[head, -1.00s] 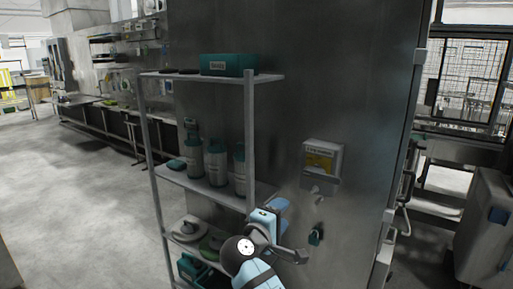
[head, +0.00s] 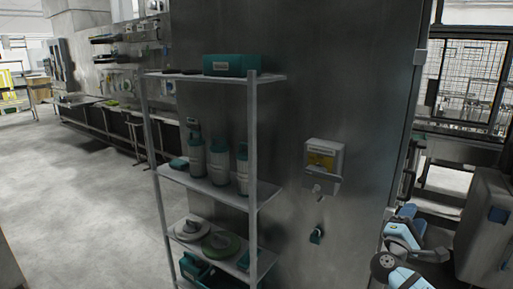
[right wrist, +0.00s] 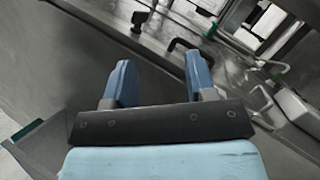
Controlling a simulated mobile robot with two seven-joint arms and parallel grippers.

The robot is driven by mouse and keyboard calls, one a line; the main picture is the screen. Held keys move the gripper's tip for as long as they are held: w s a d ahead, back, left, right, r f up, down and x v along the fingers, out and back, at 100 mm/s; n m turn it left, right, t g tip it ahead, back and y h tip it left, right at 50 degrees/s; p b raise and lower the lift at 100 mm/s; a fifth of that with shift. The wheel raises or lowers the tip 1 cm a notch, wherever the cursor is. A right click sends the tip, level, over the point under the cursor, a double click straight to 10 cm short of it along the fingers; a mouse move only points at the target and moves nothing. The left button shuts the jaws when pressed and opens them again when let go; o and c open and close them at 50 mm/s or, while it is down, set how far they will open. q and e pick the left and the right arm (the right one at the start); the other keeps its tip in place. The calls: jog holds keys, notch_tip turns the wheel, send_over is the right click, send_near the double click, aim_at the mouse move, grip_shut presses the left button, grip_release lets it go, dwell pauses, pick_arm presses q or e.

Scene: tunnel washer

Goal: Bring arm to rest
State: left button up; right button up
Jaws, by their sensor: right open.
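My right gripper (right wrist: 160,82) shows in the right wrist view with its two blue fingers spread apart and nothing between them. In the head view my right arm and gripper are at the lower right, in front of the steel wall's right edge and clear of the shelf rack. The fingertips are hard to make out there. My left gripper is not in view.
A metal shelf rack (head: 214,189) holds a teal box (head: 229,65), several bottles and round pads. A dispenser (head: 323,160) hangs on the steel wall (head: 350,85) beside it. A grey cabinet (head: 484,235) stands at far right. Open floor (head: 70,200) lies to the left.

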jog(key=s+d+f+n+y, duration=0.1)
jog(key=s+f+y, duration=0.3)
jog(key=f, duration=0.4)
jog(key=s+d+f+n+y, duration=0.1)
jog(key=s+f+y, duration=0.2)
jog(key=f, duration=0.6)
jog(key=s+a+f+m+g+y, duration=0.1)
jog(key=s+a+f+g+y, duration=0.15)
jog(key=s+f, duration=0.35)
jog(key=s+a+f+m+g+y, duration=0.1)
jog(key=s+a+f+y, duration=0.1)
jog(key=s+f+y, duration=0.3)
jog(key=s+a+f+m+g+y, duration=0.1)
jog(key=s+a+f+m+y, duration=0.2)
jog(key=s, duration=0.6)
jog(key=s+a+f+m+g+y, duration=0.1)
jog(key=s+a+f+m+y, duration=0.2)
jog(key=s, duration=0.7)
jog(key=a+r+m+p, duration=0.1)
jog(key=a+m, duration=0.1)
jog(key=a, duration=0.5)
jog(key=a+r+m+t+p, duration=0.1)
jog(key=a+r+m, duration=0.1)
jog(key=a, duration=0.5)
jog(key=shift+m, duration=0.7)
jog(key=shift+w+a, duration=0.1)
